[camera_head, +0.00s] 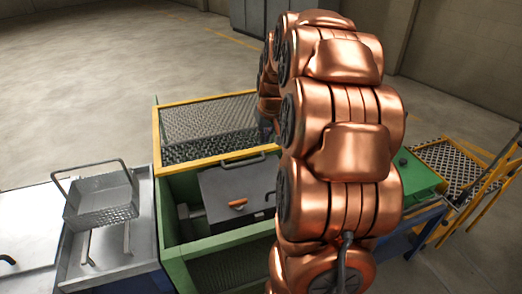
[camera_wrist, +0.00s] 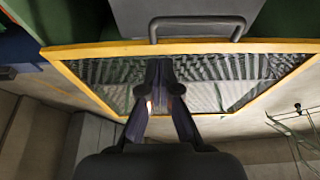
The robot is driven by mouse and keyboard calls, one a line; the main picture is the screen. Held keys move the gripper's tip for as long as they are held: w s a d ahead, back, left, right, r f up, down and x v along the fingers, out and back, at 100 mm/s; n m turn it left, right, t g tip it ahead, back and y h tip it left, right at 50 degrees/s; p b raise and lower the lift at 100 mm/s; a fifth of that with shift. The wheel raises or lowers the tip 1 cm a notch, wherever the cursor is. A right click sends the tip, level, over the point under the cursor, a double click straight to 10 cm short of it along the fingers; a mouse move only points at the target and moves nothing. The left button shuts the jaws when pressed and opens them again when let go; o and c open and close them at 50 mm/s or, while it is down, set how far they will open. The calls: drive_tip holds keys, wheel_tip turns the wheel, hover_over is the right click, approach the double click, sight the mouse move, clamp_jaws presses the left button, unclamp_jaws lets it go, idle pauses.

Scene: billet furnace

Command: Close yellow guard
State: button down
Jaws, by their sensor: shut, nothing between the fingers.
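The yellow guard (camera_head: 205,162) is a yellow-framed metal mesh panel at the back of a green housing (camera_head: 176,222). It stands swung away from the housing's open top, whose inside is visible. Its frame and mesh also fill the middle of the wrist view (camera_wrist: 225,46). My gripper (camera_wrist: 161,78) is shut and empty, with its fingertips over the mesh near the middle of the panel. I cannot tell whether they touch it. In the head view my copper arm hides most of the gripper and the guard's right end.
Inside the housing is a grey lid (camera_head: 235,185) with a dark bar handle and an orange grip. A wire-handled basket (camera_head: 101,198) stands on a steel bench at left. A green box (camera_head: 417,175) and yellow rails are at right. The floor behind is clear.

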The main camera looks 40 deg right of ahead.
drive_tip(key=p+x, duration=0.3)
drive_tip(key=x, duration=0.6)
drive_tip(key=shift+w+f, duration=0.15)
drive_tip(key=shift+f, duration=0.15)
